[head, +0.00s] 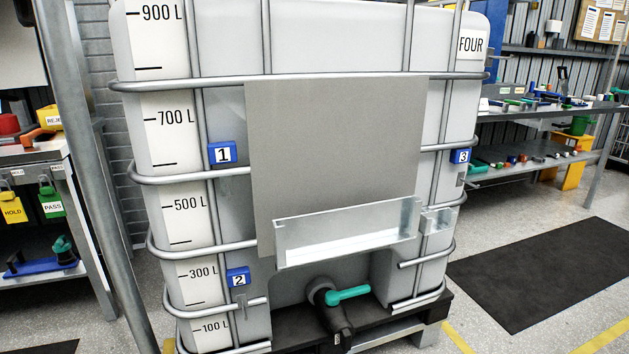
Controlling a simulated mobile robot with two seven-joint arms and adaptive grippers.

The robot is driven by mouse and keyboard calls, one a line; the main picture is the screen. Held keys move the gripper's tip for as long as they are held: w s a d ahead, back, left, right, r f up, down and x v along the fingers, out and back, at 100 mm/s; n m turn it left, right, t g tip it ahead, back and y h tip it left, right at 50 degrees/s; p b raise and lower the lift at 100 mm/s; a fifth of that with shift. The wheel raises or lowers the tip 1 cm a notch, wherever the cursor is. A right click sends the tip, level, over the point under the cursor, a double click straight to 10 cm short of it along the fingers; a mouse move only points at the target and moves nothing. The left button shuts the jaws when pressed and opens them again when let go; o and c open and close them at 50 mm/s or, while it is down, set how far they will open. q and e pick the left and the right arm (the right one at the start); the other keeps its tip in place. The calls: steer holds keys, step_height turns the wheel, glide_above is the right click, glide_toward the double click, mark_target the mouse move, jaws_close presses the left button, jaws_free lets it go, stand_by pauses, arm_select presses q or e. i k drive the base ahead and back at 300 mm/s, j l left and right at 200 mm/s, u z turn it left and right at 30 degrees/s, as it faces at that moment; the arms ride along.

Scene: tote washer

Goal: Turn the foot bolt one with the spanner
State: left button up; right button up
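Neither of my grippers is in the head view. I cannot make out a spanner or a foot bolt for certain. A large white tank (330,40) in a grey tube cage stands in front of me on a dark pallet (290,335). Blue number tags are fixed to the cage: tag 1 (222,153) at the middle left, tag 2 (238,278) at the lower left and tag 3 (461,157) on the right. A small metal bracket (242,306) hangs below tag 2. A black outlet valve (328,298) with a green handle (348,294) sits low at the front.
A grey plate (335,140) and an open metal tray (345,240) are on the cage front. A shelf rack with hold and pass tags (13,210) stands left behind a grey post (85,150). A bench (550,112) with small parts is at right. A black mat (540,275) lies on clear floor.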

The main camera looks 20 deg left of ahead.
mark_target(26, 140)
steer(key=l+u, duration=0.1)
steer(key=u, duration=0.3)
steer(key=i+l+u, duration=0.15)
steer(key=u, duration=0.25)
steer(key=l+u, duration=0.15)
steer(key=u, duration=0.2)
steer(key=l+u, duration=0.15)
steer(key=u, duration=0.25)
steer(key=i+l+u, duration=0.1)
steer(key=u, duration=0.35)
steer(key=l+u, duration=0.3)
steer(key=u, duration=0.15)
steer(key=l+u, duration=0.25)
steer(key=u, duration=0.25)
steer(key=l+u, duration=0.35)
steer(key=l, duration=0.15)
steer(key=i+j, duration=0.2)
steer(key=i, duration=0.15)
steer(key=i+j, duration=0.15)
steer(key=i, duration=0.25)
steer(key=i+j+z, duration=0.45)
steer(key=i+j, duration=0.4)
steer(key=i, duration=0.2)
steer(key=z, duration=1.05)
